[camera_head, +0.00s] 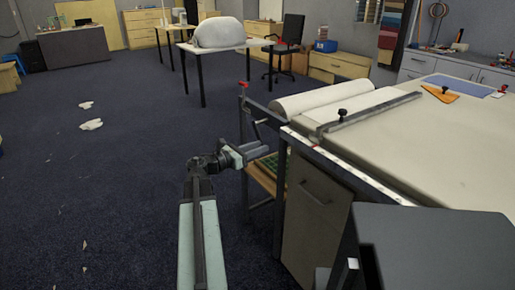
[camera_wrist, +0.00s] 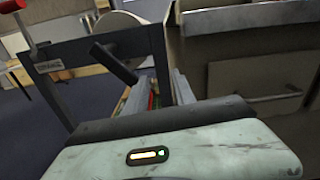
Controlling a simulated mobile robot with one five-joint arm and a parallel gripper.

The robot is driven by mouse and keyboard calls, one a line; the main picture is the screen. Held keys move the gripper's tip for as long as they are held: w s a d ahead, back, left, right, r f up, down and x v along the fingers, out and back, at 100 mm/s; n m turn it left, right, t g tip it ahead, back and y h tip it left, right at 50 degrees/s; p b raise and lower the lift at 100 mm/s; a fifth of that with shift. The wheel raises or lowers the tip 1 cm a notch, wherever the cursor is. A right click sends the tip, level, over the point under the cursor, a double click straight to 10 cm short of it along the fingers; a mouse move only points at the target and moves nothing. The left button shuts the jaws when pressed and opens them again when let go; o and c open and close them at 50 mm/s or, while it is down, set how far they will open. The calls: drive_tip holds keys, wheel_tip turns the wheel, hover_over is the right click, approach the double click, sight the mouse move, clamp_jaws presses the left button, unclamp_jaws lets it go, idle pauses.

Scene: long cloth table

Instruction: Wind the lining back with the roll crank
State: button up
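The white lining roll (camera_head: 318,98) lies in its stand at the left end of the long table. Part of a pale roll also shows at the top of the wrist view (camera_wrist: 118,24). A dark crank handle (camera_head: 260,123) sticks out from the stand's side; in the wrist view the dark handle (camera_wrist: 114,63) points down toward my gripper. My gripper (camera_head: 258,149) is just below the crank, apart from it as far as I can see. Its housing fills the bottom of the wrist view.
A red-tipped lever (camera_head: 243,88) rises at the stand's left corner. Drawers (camera_head: 315,215) stand under the table. The floor (camera_head: 130,190) left of my arm is open, with some white scraps.

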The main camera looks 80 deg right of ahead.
clamp_jaws()
idle(1.1)
drive_tip(key=shift+o, duration=2.1)
unclamp_jaws()
drive_tip(key=v, duration=0.8)
drive_tip(key=shift+s, duration=0.1)
